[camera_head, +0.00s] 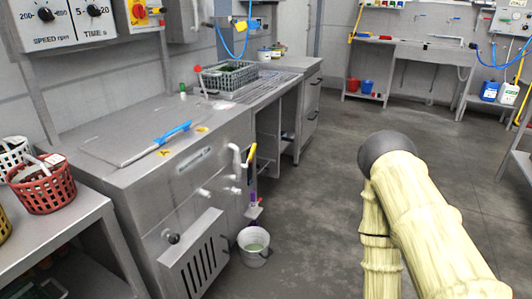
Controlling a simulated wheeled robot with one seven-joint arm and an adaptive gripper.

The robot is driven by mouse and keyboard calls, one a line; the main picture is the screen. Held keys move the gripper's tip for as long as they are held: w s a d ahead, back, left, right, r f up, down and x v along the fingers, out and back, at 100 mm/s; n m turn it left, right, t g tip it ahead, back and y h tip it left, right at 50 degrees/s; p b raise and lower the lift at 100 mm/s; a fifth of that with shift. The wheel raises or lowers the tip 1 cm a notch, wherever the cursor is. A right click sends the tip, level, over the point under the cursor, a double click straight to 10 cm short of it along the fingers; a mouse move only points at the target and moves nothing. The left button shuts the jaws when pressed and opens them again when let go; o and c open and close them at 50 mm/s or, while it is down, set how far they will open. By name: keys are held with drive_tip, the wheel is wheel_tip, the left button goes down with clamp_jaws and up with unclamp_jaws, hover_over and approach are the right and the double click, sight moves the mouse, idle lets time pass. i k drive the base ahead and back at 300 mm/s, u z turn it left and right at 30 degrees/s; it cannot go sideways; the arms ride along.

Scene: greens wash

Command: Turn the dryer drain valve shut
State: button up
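The dryer appears to be the steel cabinet (130,180) at left, with a blue-handled lid (172,133) on top. On its front are a white bent pipe (236,158), a yellow lever (251,154) standing roughly upright, several stub fittings (205,192), and a dark knob (171,237) lower down. A small purple-marked fitting (254,200) hangs above a bucket (254,247) on the floor. I cannot tell for certain which of these is the drain valve, or its setting. My gripper is out of view; only my cream-sleeved arm shows at right, apart from the cabinet.
A control panel (68,22) with dials hangs above the cabinet. A slatted vent box (195,262) juts out low at its front. A shelf with a red basket (45,190) stands at left. A counter with a crate (228,77) runs behind. The middle floor (310,190) is clear.

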sight(254, 145)
drive_tip(key=z, duration=1.15)
drive_tip(key=i, duration=1)
drive_tip(key=u, duration=1.35)
